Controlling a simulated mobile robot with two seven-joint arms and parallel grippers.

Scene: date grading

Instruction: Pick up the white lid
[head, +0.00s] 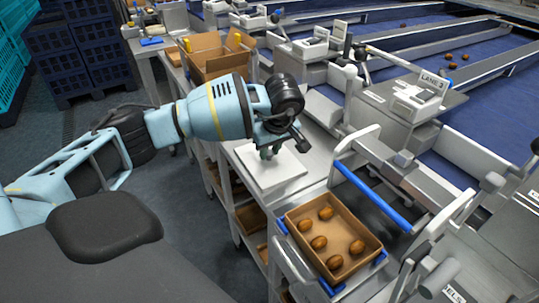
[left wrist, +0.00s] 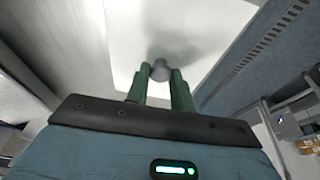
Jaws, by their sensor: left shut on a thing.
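The white lid (head: 262,176) is a flat square plate on the steel work surface beside the conveyor lanes in the head view. In the left wrist view the lid (left wrist: 125,50) fills the middle of the picture. A grey knob (left wrist: 160,70) stands at its centre. My left gripper (head: 270,152) is above the lid, pointing down. Its green fingers (left wrist: 160,78) are shut on the knob. Whether the lid touches the surface or is slightly raised, I cannot tell. My right gripper is in neither view.
An open cardboard box (head: 333,221) with several brown dates stands in front and right of the lid. Another open cardboard box (head: 205,68) is behind my left arm. A blue bar (head: 372,198) and grading machinery (head: 405,105) border the right side.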

